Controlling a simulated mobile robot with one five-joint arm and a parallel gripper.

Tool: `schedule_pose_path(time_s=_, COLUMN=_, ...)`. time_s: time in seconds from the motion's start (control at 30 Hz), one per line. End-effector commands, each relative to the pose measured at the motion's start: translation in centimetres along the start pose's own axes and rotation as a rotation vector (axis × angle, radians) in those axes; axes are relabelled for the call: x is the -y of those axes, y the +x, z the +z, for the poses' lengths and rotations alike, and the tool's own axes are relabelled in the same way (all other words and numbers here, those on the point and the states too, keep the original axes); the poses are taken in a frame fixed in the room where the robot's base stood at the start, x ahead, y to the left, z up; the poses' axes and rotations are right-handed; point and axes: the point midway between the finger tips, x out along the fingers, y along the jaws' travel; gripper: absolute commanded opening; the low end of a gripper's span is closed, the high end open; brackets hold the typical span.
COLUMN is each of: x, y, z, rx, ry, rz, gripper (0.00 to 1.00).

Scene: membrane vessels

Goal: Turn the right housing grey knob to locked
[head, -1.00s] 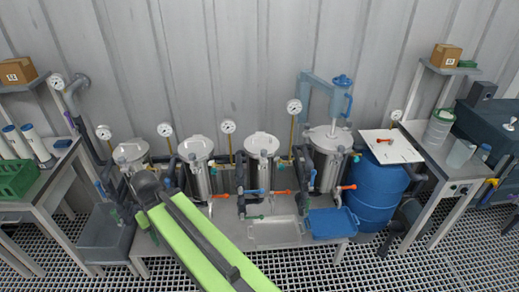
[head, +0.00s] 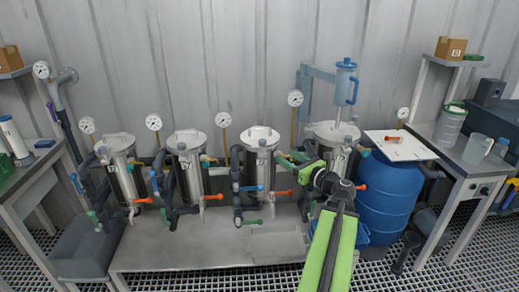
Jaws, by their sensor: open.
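Several steel vessels stand in a row on a low bench. The right housing (head: 335,132) is the rightmost one, with a flat lid and handle. My arm crosses in front of it, and my gripper (head: 289,161) reaches leftward just in front of its lower left side, in the gap beside the neighbouring vessel (head: 261,152). The jaws are open, and I see nothing held between them. The grey knob cannot be made out; it is small or hidden behind my arm. I cannot tell whether my gripper touches any pipework.
Orange-handled (head: 283,193) and blue-handled valves stick out at the vessels' fronts. A blue barrel (head: 388,200) with a white board (head: 400,146) stands at the right. A pale tray (head: 278,244) lies on the bench (head: 180,250). The front left bench top is mostly clear.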

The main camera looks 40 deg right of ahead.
Motion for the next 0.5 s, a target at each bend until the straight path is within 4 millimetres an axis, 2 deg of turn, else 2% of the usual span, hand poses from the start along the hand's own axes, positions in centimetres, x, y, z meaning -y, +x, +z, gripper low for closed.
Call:
schedule_pose_path(time_s=0.13, x=0.1, y=0.5, z=0.2, rx=0.001, ry=0.002, rz=0.000, gripper=0.52)
schedule_pose_path(time_s=0.23, x=0.1, y=1.9, z=0.2, rx=0.000, ry=0.000, rz=0.004, gripper=0.52)
schedule_pose_path(time_s=0.5, x=0.1, y=8.7, z=0.1, rx=-0.001, ry=-0.002, rz=0.006, gripper=0.52)
